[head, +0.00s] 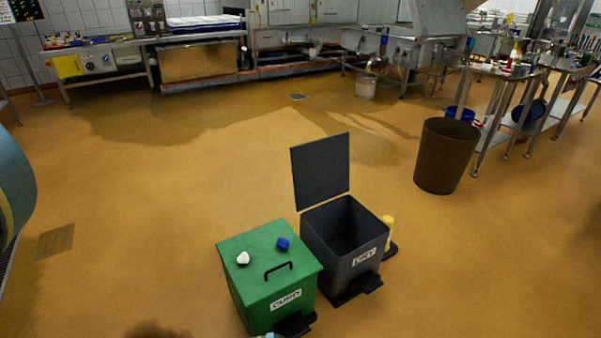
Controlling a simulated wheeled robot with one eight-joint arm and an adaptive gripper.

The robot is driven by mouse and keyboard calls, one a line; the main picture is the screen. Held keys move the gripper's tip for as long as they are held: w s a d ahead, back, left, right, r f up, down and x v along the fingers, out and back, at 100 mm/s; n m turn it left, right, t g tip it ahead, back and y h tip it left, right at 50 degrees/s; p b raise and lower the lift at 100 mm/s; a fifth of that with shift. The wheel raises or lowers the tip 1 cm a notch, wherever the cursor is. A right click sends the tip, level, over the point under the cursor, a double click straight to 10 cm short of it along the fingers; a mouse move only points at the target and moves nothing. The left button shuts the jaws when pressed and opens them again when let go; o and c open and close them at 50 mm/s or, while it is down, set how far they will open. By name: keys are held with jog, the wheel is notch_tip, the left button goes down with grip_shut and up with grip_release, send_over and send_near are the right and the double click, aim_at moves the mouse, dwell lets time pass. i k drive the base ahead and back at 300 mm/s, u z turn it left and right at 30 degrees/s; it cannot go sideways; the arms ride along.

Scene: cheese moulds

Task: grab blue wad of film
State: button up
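A small blue wad of film (283,243) lies on the closed lid of the green bin (248,244), near the lid's far right side and behind its black handle. A small white wad (243,258) lies on the same lid, to the left and a little nearer, apart from the blue one. The green bin's front label seems to read "CURD". My gripper is not in view.
A dark grey bin (318,265) stands open beside the green one, its lid (320,171) upright at the back. A yellow bottle-like thing (387,232) stands right of it. A brown tub (446,155) stands farther right. Open floor (150,220) lies left.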

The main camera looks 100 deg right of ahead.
aim_at(283, 243)
jog(key=i, duration=0.7)
jog(key=z, duration=2.6)
jog(key=i, duration=2.75)
jog(key=z, duration=1)
